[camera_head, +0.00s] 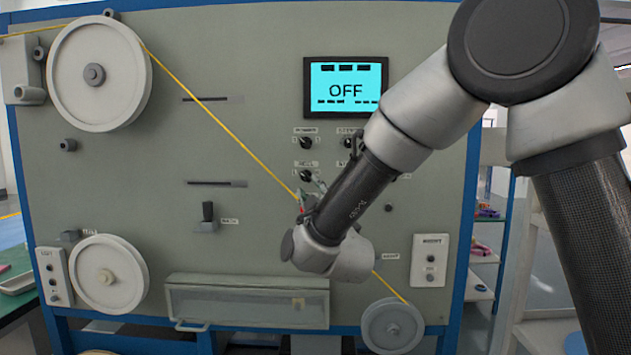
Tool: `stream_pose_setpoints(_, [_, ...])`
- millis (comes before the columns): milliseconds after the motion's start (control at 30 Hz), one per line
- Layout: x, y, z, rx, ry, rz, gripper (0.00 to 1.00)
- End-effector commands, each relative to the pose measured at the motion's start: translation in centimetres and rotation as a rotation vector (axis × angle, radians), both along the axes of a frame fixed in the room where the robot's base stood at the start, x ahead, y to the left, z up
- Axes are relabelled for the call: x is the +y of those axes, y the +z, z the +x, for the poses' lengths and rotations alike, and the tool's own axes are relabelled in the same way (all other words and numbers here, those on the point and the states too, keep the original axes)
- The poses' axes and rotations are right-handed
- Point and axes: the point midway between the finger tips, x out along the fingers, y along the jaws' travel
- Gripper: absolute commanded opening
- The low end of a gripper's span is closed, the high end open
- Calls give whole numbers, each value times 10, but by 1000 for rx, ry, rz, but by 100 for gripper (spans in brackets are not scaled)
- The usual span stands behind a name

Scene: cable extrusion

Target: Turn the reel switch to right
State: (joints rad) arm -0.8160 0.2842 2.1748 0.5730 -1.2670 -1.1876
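The reel switch (305,175) is a small black rotary knob on the grey-green machine panel, under a small label that seems to read REEL. It sits in the lower left of a group of knobs below the screen. The way its pointer faces is too small to tell. My gripper (313,190) is just below and right of this knob, close to the panel. My wrist and forearm hide much of the gripper. I cannot tell whether its fingers touch the knob or whether they are open.
A screen (345,87) reads OFF. Another knob (306,142) is directly above the reel switch. A yellow cable (215,118) runs diagonally from the big upper-left wheel (118,90) past my gripper to the lower-right wheel (392,326). A black lever (208,213) stands left.

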Motion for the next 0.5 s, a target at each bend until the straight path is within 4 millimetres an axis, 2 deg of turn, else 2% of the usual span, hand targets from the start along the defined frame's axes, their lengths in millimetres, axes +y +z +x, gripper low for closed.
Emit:
stream_pose_setpoints(300, [12, 14, 47, 0, 0, -2, 32])
stream_pose_setpoints(500, [17, 19, 66, 1, 1, -2, 32])
